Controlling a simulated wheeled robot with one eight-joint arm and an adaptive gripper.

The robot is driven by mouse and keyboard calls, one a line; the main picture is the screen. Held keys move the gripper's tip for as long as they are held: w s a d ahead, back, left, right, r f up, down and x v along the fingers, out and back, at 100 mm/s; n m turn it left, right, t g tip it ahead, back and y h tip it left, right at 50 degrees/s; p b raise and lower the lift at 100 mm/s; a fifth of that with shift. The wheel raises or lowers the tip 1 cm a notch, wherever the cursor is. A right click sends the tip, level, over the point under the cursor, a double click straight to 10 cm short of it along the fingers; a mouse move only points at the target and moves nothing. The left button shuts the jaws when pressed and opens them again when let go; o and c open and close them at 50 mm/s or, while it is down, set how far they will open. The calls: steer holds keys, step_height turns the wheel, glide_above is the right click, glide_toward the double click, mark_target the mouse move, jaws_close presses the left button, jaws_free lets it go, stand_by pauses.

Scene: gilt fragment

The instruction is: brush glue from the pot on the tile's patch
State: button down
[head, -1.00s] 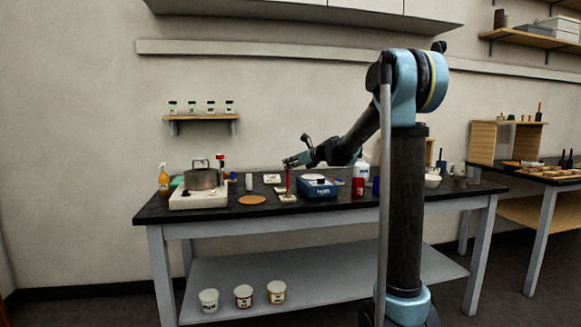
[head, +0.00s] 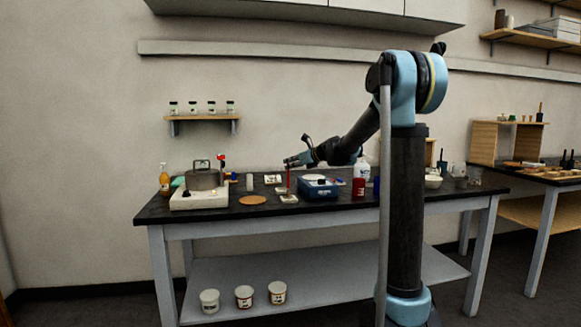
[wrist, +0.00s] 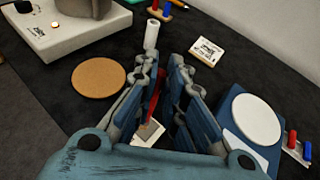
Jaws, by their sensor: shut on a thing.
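My gripper (head: 288,162) is shut on a red-handled brush (head: 288,182), which hangs down between the fingers. In the wrist view, my gripper (wrist: 160,75) shows from behind, with the red brush (wrist: 153,105) partly hidden by the left finger. A small pale tile (head: 289,198) lies on the dark bench beneath the brush. It also shows in the wrist view (wrist: 148,134), partly covered by the gripper. I cannot tell whether the brush tip touches it. A grey metal pot (head: 203,180) stands on a white hot plate (head: 190,201) to the left; its contents are not visible.
A round cork mat (head: 253,200) lies left of the tile. A blue device with a white round plate (head: 318,188) stands close on the right. A white cylinder (head: 249,182) and a small labelled card (head: 272,179) are behind. A red jar (head: 358,187) stands farther right.

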steer(key=shift+s+f, duration=0.1)
steer(key=shift+s, duration=0.2)
stand_by(3.4)
step_height(320, 180, up, 6)
stand_by(0.8)
